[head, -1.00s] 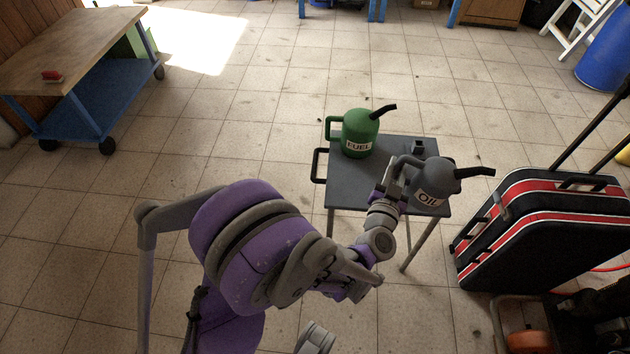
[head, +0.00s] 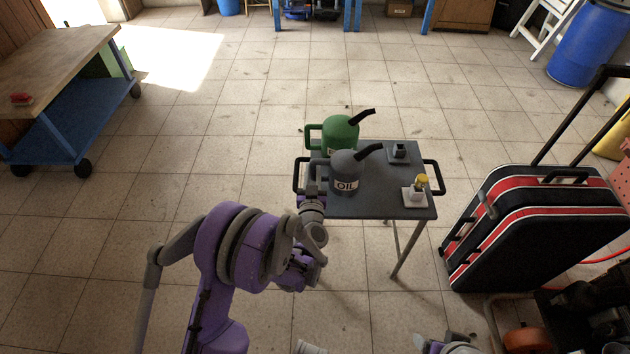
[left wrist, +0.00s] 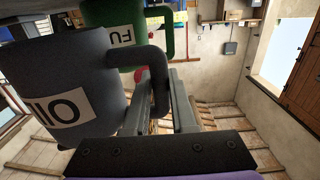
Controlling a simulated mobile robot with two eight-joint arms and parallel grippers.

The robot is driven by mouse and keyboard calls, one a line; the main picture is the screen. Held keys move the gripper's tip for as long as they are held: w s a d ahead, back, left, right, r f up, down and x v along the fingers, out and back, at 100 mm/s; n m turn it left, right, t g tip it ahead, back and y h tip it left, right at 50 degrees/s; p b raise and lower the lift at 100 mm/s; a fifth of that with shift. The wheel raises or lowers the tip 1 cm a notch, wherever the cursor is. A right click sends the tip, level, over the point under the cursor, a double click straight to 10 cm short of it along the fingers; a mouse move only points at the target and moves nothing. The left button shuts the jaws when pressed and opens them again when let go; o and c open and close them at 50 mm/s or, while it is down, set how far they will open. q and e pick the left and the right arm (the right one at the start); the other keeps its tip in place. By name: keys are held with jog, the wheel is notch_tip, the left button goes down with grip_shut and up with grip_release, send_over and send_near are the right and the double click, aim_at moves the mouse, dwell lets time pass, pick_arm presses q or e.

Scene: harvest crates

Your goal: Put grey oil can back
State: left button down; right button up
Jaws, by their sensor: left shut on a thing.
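The grey oil can (head: 345,180), labelled OIL with a dark spout pointing right, is upright at the left part of the small dark table (head: 385,205). My left gripper (head: 314,188) is at its left side, shut on its handle. In the left wrist view the oil can (left wrist: 75,85) appears upside down, its handle (left wrist: 155,80) between the fingers. I cannot tell whether its base touches the tabletop. The green fuel can (head: 340,130) stands just behind it, partly hidden by it; it also shows in the left wrist view (left wrist: 120,32). My right gripper is not clearly visible.
On the table are a small white block with a yellow top (head: 415,194) and a small grey block (head: 398,152). The table's right half is otherwise clear. A black and red suitcase (head: 535,225) stands to the right. A wooden-topped blue cart (head: 60,120) stands at left.

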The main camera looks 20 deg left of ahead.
aim_at(313, 180)
pick_arm(q)
jog(key=shift+f+b, duration=0.4)
jog(key=shift+f, duration=1.3)
jog(key=shift+f, duration=0.25)
jog(key=c, duration=0.7)
grip_release()
jog(key=shift+r, duration=0.1)
jog(key=shift+c, duration=0.2)
jog(key=shift+r, duration=0.1)
